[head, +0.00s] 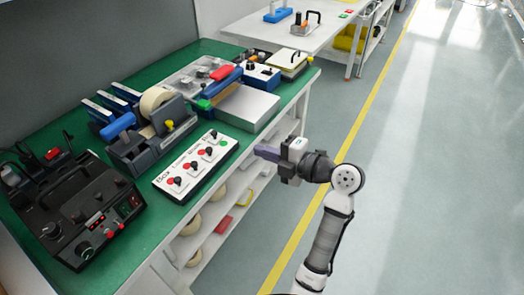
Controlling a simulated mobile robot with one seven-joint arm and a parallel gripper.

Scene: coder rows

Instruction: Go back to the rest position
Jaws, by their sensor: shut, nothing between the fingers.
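My gripper (262,152) is shut and empty. It points left from the end of my arm, in front of the green-topped bench (148,243). In the picture its fingertips lie just right of the bench's front edge, near the silver box (246,108) and the white control panel (196,164). I see no contact with either. My arm rises from the bottom of the picture over the floor.
A black device (80,212) with knobs stands at the bench's near left. A tape dispenser (150,130) stands behind the panel. Shelves (215,225) with rolls are under the bench. A white table (300,30) stands behind. The floor right of the yellow line (372,95) is clear.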

